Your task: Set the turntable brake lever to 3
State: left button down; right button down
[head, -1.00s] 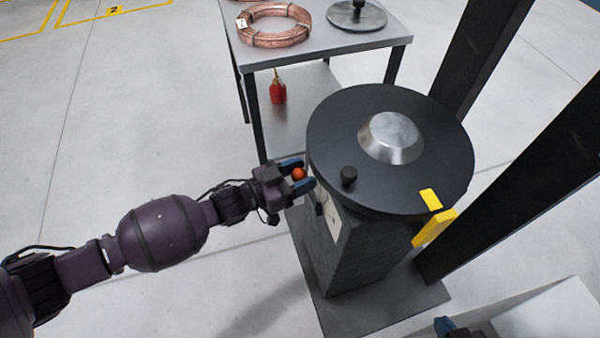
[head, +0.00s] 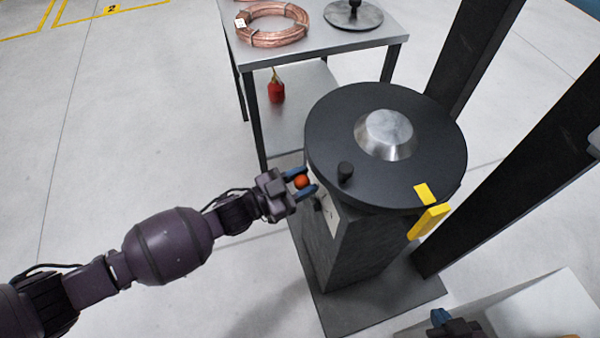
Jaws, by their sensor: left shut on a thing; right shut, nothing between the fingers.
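The turntable (head: 340,120) is a black disc with a silver cone hub (head: 388,134) on a dark pedestal (head: 350,255). The brake lever's orange-red ball knob (head: 301,182) sits at the left side of the pedestal, just under the disc's rim. My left gripper (head: 303,181) is shut on this knob, with its blue fingertips on either side. A pale scale plate (head: 330,213) shows on the pedestal's left face, partly hidden by the gripper and disc; I cannot read its marks. My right gripper (head: 441,317) is at the bottom right, shut and empty, away from the lever.
A black peg (head: 345,172) stands on the disc near my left gripper. Yellow markers (head: 429,221) are at its right rim. Dark posts (head: 520,180) stand right. A table (head: 325,48) with a copper coil (head: 272,24) stands behind. A pale box (head: 550,310) is bottom right.

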pick_arm(q)
jog(key=s+m, duration=0.2)
jog(key=s+d+f+m, duration=0.1)
jog(key=s+m, duration=0.1)
jog(key=s+d+f+m+h, duration=0.1)
jog(key=s+m, duration=0.1)
jog(key=shift+s+m, duration=0.15)
jog(key=shift+m, duration=0.15)
jog(key=shift+s+d+f+m+h, duration=0.15)
jog(key=shift+s+f+m, duration=0.15)
jog(key=shift+s+m, duration=0.15)
jog(key=shift+s+d+f+m+h, duration=0.15)
jog(key=shift+s+f+m, duration=0.15)
jog(key=shift+m, duration=0.25)
jog(key=shift+s+f+m+g+b, duration=0.25)
jog(key=shift+s+m+g+b, duration=0.15)
jog(key=shift+m, duration=0.2)
jog(key=shift+f, duration=0.1)
jog(key=c, duration=0.7)
grip_release()
jog(key=v, duration=1)
jog(key=shift+s+a+p, duration=0.15)
jog(key=shift+a+p, duration=0.2)
jog(key=shift+p, duration=0.1)
